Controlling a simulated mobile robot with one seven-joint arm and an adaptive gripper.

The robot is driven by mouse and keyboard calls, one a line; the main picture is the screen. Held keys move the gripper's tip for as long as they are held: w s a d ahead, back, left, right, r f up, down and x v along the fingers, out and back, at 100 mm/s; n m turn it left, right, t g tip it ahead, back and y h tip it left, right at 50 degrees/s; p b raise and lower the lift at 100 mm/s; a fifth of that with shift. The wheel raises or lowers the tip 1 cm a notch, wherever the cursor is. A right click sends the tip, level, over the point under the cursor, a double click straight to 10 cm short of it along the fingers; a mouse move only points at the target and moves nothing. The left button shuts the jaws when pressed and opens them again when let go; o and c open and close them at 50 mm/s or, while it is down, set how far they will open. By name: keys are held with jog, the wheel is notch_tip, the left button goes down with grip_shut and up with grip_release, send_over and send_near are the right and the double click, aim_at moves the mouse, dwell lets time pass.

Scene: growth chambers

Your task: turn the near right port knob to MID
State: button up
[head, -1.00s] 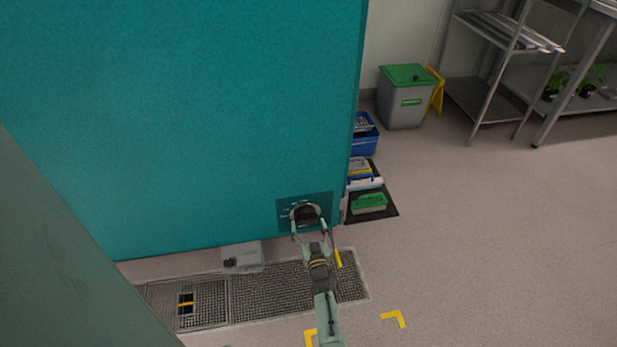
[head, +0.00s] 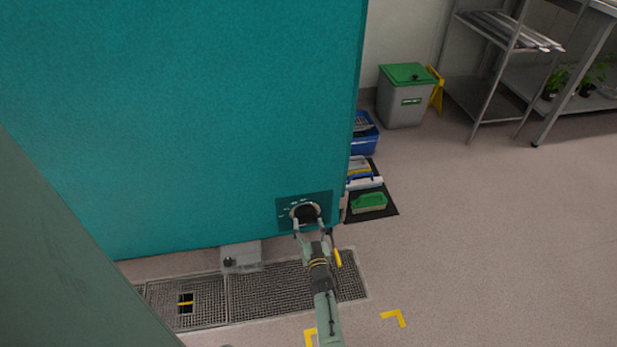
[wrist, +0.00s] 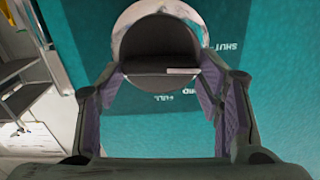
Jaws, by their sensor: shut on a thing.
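The port knob (head: 306,214) is dark and round, set in a pale ring on a dark label plate (head: 318,199) low on the teal chamber wall. In the wrist view the knob (wrist: 160,52) fills the top middle, with a short white mark on its front edge, right of centre. The plate's printing appears rotated: SHUT at right, MID and FULL below the knob, partly hidden by my right finger. My gripper (head: 311,229) reaches up to the knob; in the wrist view my gripper (wrist: 160,75) has a finger on each side, shut on it.
A grey box (head: 241,258) sits below the chamber beside floor grates (head: 265,290). Open floor lies to the right.

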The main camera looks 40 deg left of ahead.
jog(key=m, duration=0.5)
jog(key=shift+w+m+b, duration=0.15)
jog(key=shift+m+b, duration=0.25)
jog(key=m, duration=0.5)
jog(key=shift+d+f, duration=0.1)
dwell(0.3)
jog(key=o, duration=1.2)
jog(key=shift+c, duration=0.2)
